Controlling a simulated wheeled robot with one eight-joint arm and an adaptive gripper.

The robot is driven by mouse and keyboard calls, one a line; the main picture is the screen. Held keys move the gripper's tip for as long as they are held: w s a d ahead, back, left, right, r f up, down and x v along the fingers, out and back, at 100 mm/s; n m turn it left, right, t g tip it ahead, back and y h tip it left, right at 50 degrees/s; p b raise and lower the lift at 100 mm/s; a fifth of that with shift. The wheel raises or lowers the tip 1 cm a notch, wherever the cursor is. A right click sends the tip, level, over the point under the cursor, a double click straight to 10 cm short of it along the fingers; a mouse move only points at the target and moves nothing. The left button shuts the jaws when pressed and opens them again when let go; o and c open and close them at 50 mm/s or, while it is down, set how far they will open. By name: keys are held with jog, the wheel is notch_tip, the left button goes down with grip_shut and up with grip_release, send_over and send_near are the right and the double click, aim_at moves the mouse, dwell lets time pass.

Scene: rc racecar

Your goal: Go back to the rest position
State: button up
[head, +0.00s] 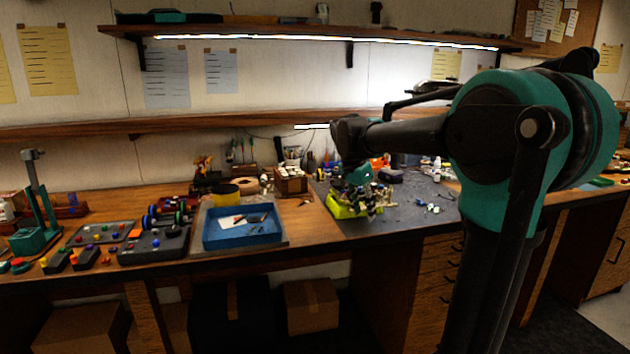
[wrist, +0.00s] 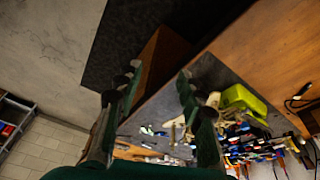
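My gripper (wrist: 156,85) shows in the wrist view with its two dark and teal fingers spread apart and nothing between them. In the head view my gripper (head: 362,178) is over the grey mat area of the workbench, overlapping the far right side of a bright yellow-green racecar (head: 343,207). The racecar also shows in the wrist view (wrist: 243,102), to the right of the fingers and apart from them. In the head view my arm reaches in from the right, and its wrist is partly in front of the bench items.
A blue tray (head: 214,240) with small parts lies left of the racecar. A wooden box (head: 290,182) stands behind. Small parts (head: 433,208) lie on the grey mat to the right. Shelves (head: 300,33) run above the bench, with cardboard boxes (head: 311,305) beneath.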

jog(key=s+d+f+n+t+y, duration=0.1)
jog(key=s+f+n, duration=0.4)
jog(key=s+f, duration=0.6)
jog(key=s+d+f+n+t+y, duration=0.1)
jog(key=s+d+f+n, duration=0.3)
jog(key=s+f, duration=0.8)
jog(key=shift+s+n+y, duration=0.35)
jog(key=shift+n+y, duration=0.05)
jog(key=shift+n, duration=0.3)
